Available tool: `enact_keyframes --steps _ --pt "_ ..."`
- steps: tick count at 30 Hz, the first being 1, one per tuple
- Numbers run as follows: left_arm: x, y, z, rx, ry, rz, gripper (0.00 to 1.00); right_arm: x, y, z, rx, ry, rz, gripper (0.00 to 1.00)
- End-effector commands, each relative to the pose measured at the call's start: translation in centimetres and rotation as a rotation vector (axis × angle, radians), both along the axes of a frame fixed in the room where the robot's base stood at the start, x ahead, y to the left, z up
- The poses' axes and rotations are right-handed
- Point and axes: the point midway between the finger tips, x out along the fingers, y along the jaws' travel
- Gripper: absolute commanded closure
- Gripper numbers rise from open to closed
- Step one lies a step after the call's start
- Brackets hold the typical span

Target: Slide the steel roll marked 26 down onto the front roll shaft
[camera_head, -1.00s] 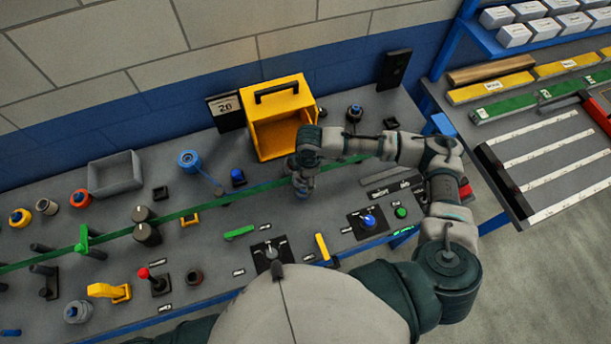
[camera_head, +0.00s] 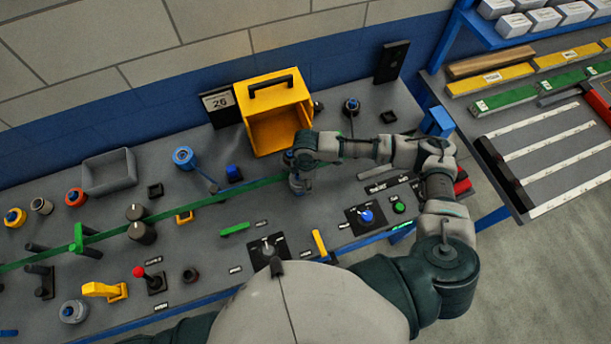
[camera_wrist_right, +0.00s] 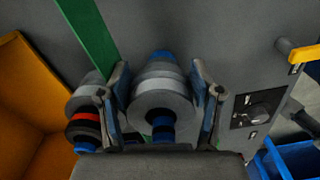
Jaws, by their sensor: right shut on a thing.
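My right gripper (camera_head: 298,183) is over the bench beside the green strip, in front of the yellow bin. In the right wrist view, its two fingers (camera_wrist_right: 160,75) are closed on either side of a grey steel roll (camera_wrist_right: 162,90). A blue part, which looks like the front roll shaft (camera_wrist_right: 162,130), shows at the roll's middle, with more blue at its far end. I cannot tell how far down the roll sits, and no number is readable on it. A second grey roll stack (camera_wrist_right: 85,105) with a red band stands to the left. My left gripper is not in view.
The green strip (camera_head: 180,218) runs along the bench. The yellow bin (camera_head: 272,137) stands close behind the gripper, beside a sign reading 26 (camera_head: 218,102). A control panel with a blue knob (camera_head: 365,216) and a green button (camera_head: 398,207) lies to the right.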

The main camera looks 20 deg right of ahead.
Motion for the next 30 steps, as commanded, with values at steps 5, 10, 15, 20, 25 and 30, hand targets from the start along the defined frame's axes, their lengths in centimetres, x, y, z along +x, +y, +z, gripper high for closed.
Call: enact_keyframes --steps 5,10,15,20,25,30 --pt "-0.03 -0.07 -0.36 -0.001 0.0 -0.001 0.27 -0.09 0.13 -1.05 -0.005 0.001 0.0 1.0" --pt "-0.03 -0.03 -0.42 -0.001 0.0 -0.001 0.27 -0.06 0.24 -1.33 -0.001 -0.002 0.001 1.0" --pt "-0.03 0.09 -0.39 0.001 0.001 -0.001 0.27 -0.01 0.3 -1.25 0.001 -0.002 0.002 0.31" --pt "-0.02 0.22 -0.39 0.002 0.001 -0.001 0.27 0.0 0.33 -1.24 0.002 -0.002 0.002 0.06" --pt "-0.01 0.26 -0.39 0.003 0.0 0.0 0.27 0.0 0.34 -1.25 0.002 -0.002 0.002 0.06" --pt "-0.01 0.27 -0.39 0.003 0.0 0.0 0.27 -0.02 0.34 -1.29 0.002 -0.001 0.002 0.06"
